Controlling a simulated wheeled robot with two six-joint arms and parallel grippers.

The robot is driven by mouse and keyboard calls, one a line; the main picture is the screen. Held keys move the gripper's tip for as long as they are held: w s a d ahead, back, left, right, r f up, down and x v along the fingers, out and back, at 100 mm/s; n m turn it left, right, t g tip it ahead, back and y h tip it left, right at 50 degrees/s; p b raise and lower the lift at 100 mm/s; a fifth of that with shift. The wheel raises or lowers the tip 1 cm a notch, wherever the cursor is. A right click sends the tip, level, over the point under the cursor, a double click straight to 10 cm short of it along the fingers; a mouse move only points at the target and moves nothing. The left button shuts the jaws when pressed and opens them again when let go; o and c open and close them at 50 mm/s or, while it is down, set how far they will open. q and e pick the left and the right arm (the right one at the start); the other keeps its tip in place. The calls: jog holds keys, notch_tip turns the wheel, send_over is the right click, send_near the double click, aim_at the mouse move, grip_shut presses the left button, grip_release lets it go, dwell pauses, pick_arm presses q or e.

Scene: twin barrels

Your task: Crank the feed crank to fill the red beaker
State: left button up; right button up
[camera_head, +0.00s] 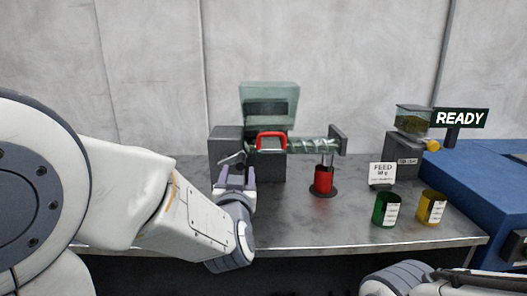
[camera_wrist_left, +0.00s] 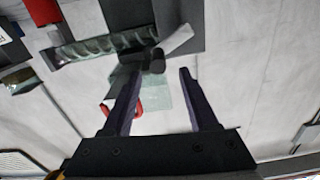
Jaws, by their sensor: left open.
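The feeder (camera_head: 262,160) is a grey machine with a greenish hopper (camera_head: 269,95), a red handle (camera_head: 271,135) and a clear auger tube running right. The feed crank (camera_head: 232,158) is a small light lever at its left front; a dark knob (camera_wrist_left: 157,64) on a light arm shows in the left wrist view. The red beaker (camera_head: 323,181) stands upright on a round dark pad below the tube's outlet. My left gripper (camera_head: 236,174) is open just in front of the crank, its fingers (camera_wrist_left: 158,95) apart with nothing gripped. My right gripper is out of view.
A green beaker (camera_head: 386,209) and a yellow beaker (camera_head: 431,207) stand at the right front. A FEED card (camera_head: 382,174) is behind them. A second device (camera_head: 405,150) and a READY sign (camera_head: 460,118) stand at the back right, near a blue box (camera_head: 480,185). The front middle table is clear.

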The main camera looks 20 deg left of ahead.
aim_at(239, 163)
pick_arm(q)
jog(key=shift+w+a+r+p, duration=0.2)
jog(key=shift+w+p, duration=0.4)
jog(key=shift+p, duration=0.55)
jog(key=x, duration=0.4)
jog(key=shift+w+f+p, duration=0.2)
jog(key=shift+f+p, duration=0.1)
jog(key=shift+p, duration=0.1)
jog(key=shift+w+a, duration=0.15)
jog(key=shift+w, duration=0.25)
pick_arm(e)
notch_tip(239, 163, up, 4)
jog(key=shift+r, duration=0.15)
pick_arm(q)
jog(key=shift+c, duration=0.2)
grip_shut()
jog(key=shift+a, duration=0.1)
